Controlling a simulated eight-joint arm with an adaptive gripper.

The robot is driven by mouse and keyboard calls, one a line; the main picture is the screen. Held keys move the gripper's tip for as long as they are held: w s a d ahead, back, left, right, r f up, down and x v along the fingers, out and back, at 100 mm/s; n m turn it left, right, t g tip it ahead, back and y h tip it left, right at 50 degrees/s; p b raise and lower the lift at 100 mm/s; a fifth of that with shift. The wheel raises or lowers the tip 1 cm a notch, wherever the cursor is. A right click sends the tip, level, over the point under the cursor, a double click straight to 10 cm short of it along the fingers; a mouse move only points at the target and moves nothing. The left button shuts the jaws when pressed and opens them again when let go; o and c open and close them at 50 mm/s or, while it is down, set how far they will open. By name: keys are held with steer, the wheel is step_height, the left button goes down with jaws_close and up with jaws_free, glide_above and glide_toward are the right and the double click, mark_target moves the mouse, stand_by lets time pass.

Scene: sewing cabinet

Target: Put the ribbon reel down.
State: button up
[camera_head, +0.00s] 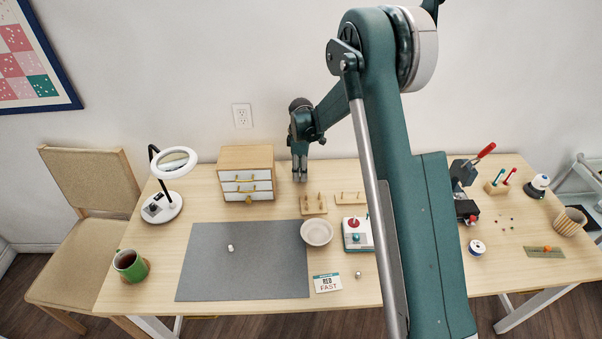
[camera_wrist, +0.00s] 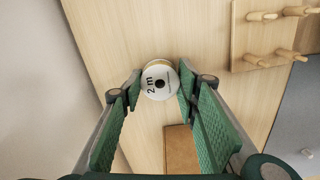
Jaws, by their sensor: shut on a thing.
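The ribbon reel (camera_wrist: 159,82) has a white round face marked "2 m" and a dark centre hole. It is between the fingertips of my gripper (camera_wrist: 160,84) in the wrist view, and the gripper is shut on it. In the head view my gripper (camera_head: 300,179) points down at the back of the table (camera_head: 190,200), just right of the small drawer cabinet (camera_head: 247,174) and behind a peg rack (camera_head: 314,205). I cannot make out the reel in the head view, or the gap under it.
A second peg rack (camera_head: 350,198), a bowl (camera_head: 317,232) and a red-topped device (camera_head: 357,234) stand nearby. A lamp (camera_head: 163,207) is left of the cabinet, and a grey mat (camera_head: 210,280) lies in front. The wall (camera_head: 270,90) is close behind.

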steer(key=shift+f, duration=0.4)
steer(key=o, duration=0.8)
steer(key=shift+r, duration=0.15)
step_height(320, 180, up, 12)
steer(key=shift+r+p, duration=0.1)
steer(key=shift+p, duration=0.6)
stand_by(0.4)
